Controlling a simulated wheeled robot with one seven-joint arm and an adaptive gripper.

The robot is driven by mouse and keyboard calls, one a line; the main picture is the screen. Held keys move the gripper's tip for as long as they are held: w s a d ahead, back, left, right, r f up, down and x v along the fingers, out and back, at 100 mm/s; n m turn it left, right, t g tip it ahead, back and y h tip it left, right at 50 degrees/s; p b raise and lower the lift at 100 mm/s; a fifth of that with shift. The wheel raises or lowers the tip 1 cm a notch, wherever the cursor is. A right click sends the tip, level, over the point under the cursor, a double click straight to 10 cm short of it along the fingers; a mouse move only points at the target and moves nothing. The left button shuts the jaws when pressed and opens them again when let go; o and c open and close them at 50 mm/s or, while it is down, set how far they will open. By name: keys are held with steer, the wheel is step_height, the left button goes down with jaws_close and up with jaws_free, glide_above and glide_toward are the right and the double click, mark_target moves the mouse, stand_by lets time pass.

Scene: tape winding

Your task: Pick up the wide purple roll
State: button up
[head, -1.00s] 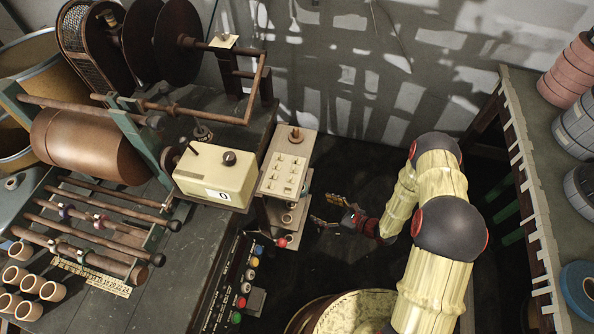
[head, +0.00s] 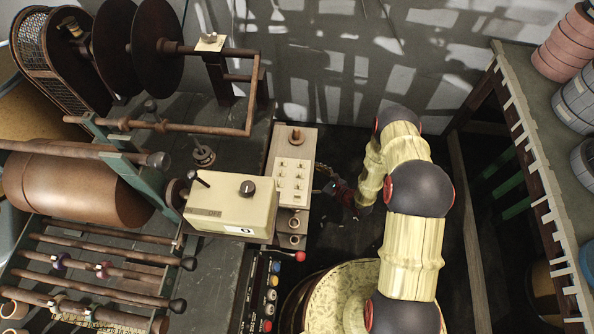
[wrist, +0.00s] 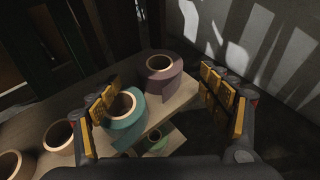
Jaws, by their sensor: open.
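The wide purple roll (wrist: 160,76), dull purple with a tan core, stands upright near the end of a light board in the wrist view. My gripper (wrist: 164,98) is open and empty, its yellow-padded fingers at the left and right of the picture. The purple roll shows beyond and between them, apart from both. A teal roll (wrist: 127,118) stands in front of it, close to the left finger. In the head view my gripper (head: 325,182) is small and partly hidden beside the cream stand (head: 292,170). I cannot make out the purple roll there.
Tan-cored rolls (wrist: 58,136) stand farther left on the board, and a green roll (wrist: 156,143) sits lower down. In the head view, the winding machine (head: 232,208) is left of the stand. A shelf with pink rolls (head: 566,50) is at right. A pale wall stands behind.

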steer(key=b+x, duration=0.2)
steer(key=x, duration=0.3)
steer(key=shift+w+a+b, duration=0.1)
steer(key=shift+b, duration=0.2)
steer(key=shift+r, duration=0.1)
steer(key=c, duration=0.3)
steer(key=c, duration=1)
